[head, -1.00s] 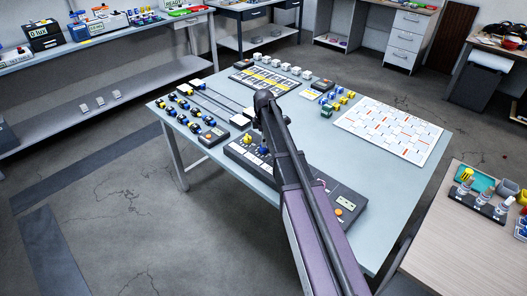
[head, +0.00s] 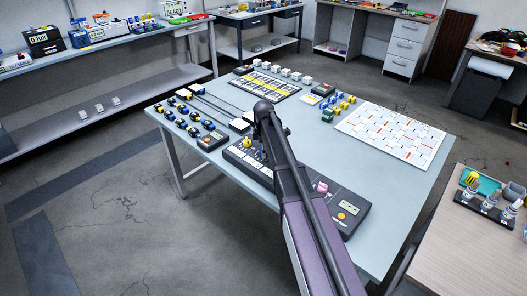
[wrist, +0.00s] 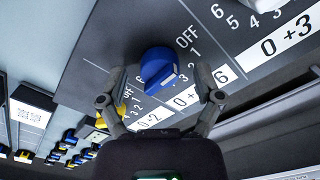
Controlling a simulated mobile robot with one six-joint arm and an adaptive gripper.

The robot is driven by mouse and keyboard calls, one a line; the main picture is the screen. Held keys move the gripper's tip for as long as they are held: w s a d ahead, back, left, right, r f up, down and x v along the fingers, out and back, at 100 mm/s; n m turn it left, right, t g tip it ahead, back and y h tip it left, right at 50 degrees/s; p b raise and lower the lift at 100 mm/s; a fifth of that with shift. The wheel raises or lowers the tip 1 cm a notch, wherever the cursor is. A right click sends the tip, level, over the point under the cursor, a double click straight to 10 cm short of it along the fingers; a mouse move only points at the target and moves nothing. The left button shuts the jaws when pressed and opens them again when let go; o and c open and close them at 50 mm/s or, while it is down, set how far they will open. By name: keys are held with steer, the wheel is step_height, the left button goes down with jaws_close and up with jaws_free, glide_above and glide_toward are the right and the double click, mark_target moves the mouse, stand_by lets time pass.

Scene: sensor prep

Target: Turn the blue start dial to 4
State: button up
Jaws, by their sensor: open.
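The blue start dial (wrist: 158,68) sits on the dark control panel (wrist: 105,35) in the middle of the wrist view. Printed OFF and small numbers ring it. A pale mark on its right side faces the small numbers below OFF; the exact number is unclear. My gripper (wrist: 160,98) is open, with one finger to each side of the dial and a little below it in the picture. I see no contact. In the head view the panel (head: 358,222) lies on the table, and my arm hides most of the blue dial.
A yellow dial (head: 247,143) is left of the blue one; my left finger partly covers it in the wrist view. A pink knob (head: 322,187) and an orange button (head: 341,216) are farther right on the panel. Blue and yellow connectors (head: 181,124) lie left on the table (head: 380,180).

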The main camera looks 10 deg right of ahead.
steer(key=c, duration=1.2)
steer(key=shift+o, duration=0.2)
steer(key=shift+s+m, duration=0.1)
steer(key=shift+m, duration=0.3)
steer(key=m, duration=1)
steer(key=shift+s+m, duration=0.1)
steer(key=shift+m, duration=0.2)
steer(key=m, duration=1.2)
steer(key=shift+m, duration=0.3)
